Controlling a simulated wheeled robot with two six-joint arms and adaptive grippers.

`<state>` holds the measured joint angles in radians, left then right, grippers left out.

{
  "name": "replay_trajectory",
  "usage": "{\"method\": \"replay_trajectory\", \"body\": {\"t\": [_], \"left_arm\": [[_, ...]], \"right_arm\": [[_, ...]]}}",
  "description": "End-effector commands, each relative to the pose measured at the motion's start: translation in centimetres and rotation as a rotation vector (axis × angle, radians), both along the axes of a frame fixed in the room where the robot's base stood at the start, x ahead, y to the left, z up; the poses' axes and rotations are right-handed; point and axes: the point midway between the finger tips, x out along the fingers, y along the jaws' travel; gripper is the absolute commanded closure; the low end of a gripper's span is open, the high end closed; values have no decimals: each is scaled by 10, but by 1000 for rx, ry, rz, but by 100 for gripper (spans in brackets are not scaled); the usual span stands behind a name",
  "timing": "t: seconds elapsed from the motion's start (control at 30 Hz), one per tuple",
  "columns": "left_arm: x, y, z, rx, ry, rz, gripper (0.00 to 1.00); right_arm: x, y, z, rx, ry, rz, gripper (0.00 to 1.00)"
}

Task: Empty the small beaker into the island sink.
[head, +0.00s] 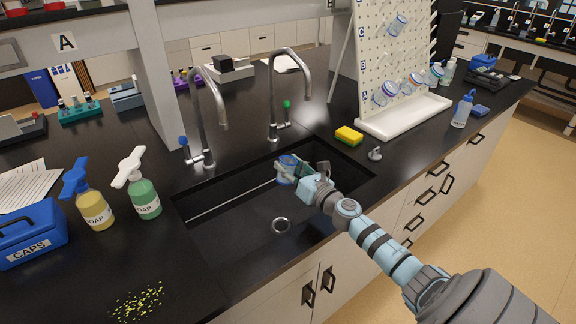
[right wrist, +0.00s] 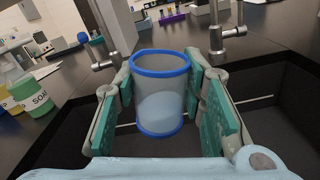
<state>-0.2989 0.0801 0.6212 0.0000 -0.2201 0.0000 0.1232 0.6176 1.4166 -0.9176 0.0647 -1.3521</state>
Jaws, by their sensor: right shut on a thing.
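The small beaker (head: 287,164), clear with a blue rim, is in my right gripper (head: 296,172) inside the opening of the island sink (head: 235,232). In the right wrist view the beaker (right wrist: 161,95) stands between the two green finger pads of the gripper (right wrist: 165,105), which is shut on it. Its mouth is up with a slight lean, and pale bluish contents fill about its lower half. The sink is a black basin with a round drain (head: 281,225). My left gripper is not in view.
Two taps, one with a blue knob (head: 183,141) and one with a green knob (head: 287,104), stand behind the sink. Two soap bottles (head: 145,198) stand left of it. A yellow sponge (head: 349,135) and a pegboard rack (head: 392,75) with several beakers are to the right.

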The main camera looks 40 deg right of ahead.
Motion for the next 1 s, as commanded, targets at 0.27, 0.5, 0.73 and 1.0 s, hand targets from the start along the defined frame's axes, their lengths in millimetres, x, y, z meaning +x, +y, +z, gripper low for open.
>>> {"method": "replay_trajectory", "body": {"t": [0.27, 0.5, 0.73, 1.0], "left_arm": [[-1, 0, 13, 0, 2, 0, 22], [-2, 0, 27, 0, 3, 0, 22], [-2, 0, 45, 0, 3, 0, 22], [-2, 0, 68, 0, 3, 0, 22]], "right_arm": [[0, -1, 2, 656, -16, 1, 90], [0, -1, 2, 1047, -25, 1, 90], [0, -1, 2, 1361, -32, -1, 90], [0, -1, 1, 1822, -44, -1, 90]]}}
